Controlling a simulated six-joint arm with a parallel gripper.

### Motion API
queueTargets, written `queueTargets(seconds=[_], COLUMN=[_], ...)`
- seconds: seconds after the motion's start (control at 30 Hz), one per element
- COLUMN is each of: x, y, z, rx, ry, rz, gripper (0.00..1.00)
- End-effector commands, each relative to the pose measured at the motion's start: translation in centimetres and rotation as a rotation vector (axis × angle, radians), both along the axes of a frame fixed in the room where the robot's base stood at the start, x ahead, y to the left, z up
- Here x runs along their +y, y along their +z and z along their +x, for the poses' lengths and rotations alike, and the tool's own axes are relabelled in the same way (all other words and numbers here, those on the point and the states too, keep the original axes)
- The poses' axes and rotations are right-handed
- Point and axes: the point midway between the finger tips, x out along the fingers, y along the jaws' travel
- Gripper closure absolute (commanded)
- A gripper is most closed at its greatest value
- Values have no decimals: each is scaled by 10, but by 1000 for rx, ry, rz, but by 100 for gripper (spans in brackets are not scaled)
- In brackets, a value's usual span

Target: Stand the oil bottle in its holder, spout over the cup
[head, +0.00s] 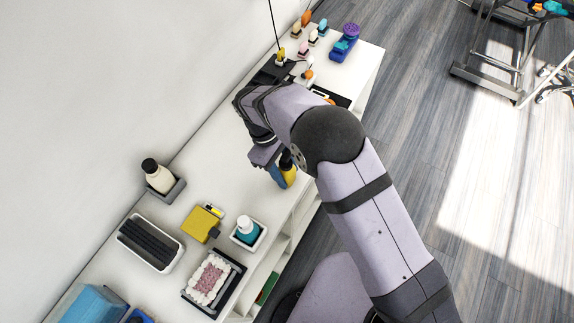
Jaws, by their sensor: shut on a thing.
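My gripper (274,168) is in the middle of the head view, over the white counter near its front edge. It is shut on a small yellow bottle with a dark top (289,174), which I take to be the oil bottle. A blue part shows along the bottle's left side; I cannot tell whether it belongs to the bottle or the gripper. The arm hides the bottle's upper part, so its spout and exact tilt are unclear. I cannot pick out the bottle's holder or the cup for certain; the arm covers part of the counter behind it.
A cream bottle (158,177) stands in a grey holder, and a teal bottle (247,228) in a white tray. A yellow device (201,224), a black-filled tray (150,243) and a pink-and-white block (209,279) are nearby. Small items crowd the far end. The counter (205,165) left of the gripper is bare.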

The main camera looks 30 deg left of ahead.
Motion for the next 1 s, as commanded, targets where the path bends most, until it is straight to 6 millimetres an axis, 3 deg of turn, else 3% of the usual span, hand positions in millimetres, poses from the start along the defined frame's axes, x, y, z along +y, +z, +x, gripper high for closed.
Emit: queueTargets(seconds=[1.0], x=[0], y=[37], z=[0], rx=[0], ry=[0], rz=[0], gripper=[100])
